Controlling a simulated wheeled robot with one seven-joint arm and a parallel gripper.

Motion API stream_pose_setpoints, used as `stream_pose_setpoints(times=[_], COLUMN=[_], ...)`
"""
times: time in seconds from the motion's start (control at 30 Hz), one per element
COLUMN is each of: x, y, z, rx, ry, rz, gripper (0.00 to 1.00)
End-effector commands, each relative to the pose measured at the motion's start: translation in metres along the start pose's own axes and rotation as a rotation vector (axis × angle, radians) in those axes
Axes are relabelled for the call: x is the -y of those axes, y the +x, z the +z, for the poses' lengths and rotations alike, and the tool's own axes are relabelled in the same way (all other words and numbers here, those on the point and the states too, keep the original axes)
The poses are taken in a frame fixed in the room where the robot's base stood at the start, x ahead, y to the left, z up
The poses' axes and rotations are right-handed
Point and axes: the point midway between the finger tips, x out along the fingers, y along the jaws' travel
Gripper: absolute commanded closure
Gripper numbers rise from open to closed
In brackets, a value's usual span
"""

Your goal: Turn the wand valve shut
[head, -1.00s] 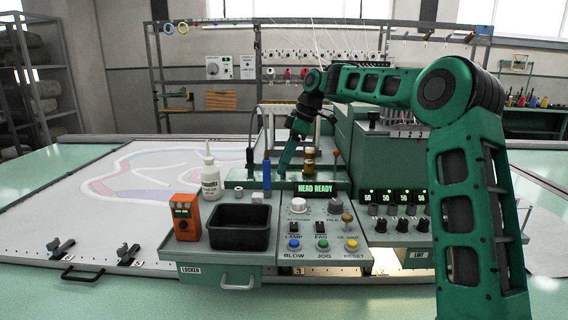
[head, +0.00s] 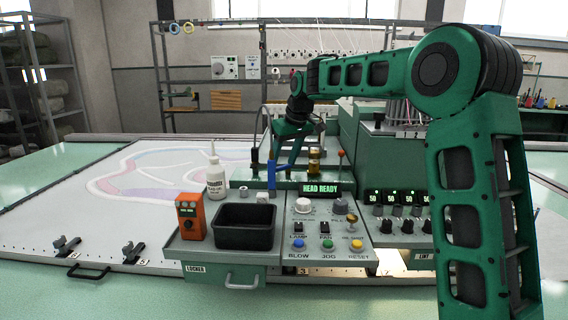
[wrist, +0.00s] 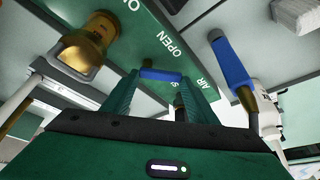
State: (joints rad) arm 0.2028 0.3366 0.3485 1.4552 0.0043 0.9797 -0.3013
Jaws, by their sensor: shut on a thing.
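The wand valve's blue handle (wrist: 161,75) lies crosswise between my fingertips in the wrist view, beside white lettering that includes OPEN. My gripper (wrist: 160,86) is shut on this handle; the fingers hide its ends and much of the valve body. In the head view, my gripper (head: 284,163) is low over the green ledge behind the HEAD READY display. A blue-handled wand (wrist: 231,72) stands apart to the right of my fingers in the wrist view.
A brass fitting (wrist: 84,48) stands close to the left of my fingers in the wrist view. In the head view, a white bottle (head: 215,178), a black bin (head: 246,238) and an orange device (head: 189,216) stand in front. The control panel (head: 325,262) is nearby.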

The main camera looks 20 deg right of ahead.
Motion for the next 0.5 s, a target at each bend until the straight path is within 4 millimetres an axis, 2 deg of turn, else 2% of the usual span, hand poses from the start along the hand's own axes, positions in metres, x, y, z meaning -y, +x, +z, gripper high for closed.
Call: stream_pose_setpoints(times=[0.5], x=[0.0], y=[0.002], z=[-0.014], rx=[-0.01], ry=[0.432], rz=[0.182], gripper=[0.69])
